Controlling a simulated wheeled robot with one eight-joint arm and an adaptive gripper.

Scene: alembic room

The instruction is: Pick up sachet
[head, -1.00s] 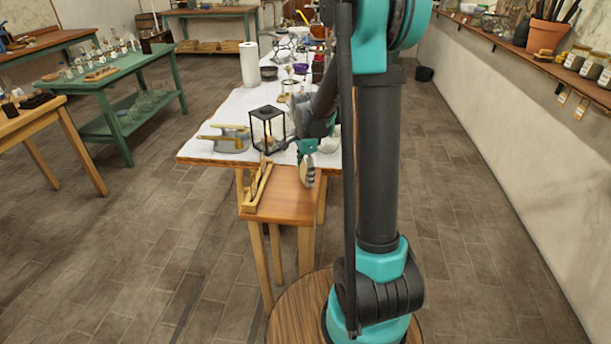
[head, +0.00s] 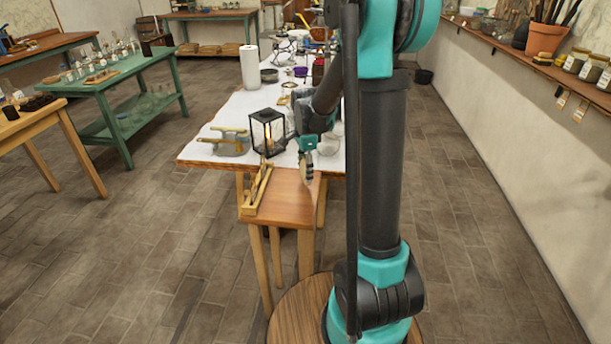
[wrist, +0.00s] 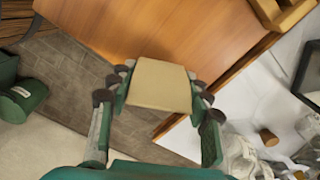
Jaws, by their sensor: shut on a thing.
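The sachet (wrist: 160,86) is a flat tan packet in the middle of the wrist view. My gripper (head: 307,170) is shut on it, with dark finger pads pressed to its left and right edges. In the wrist view the sachet is over the small wooden side table (wrist: 130,35), near its edge. In the head view my gripper hangs over the back part of that side table, and I cannot make out the sachet clearly there.
A wooden rack (head: 257,190) lies on the side table's left side. A black lantern (head: 267,132) and a grey pot (head: 230,141) stand on the white-topped table (head: 205,157) behind. Glassware (wrist: 242,155) is close at the lower right of the wrist view.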

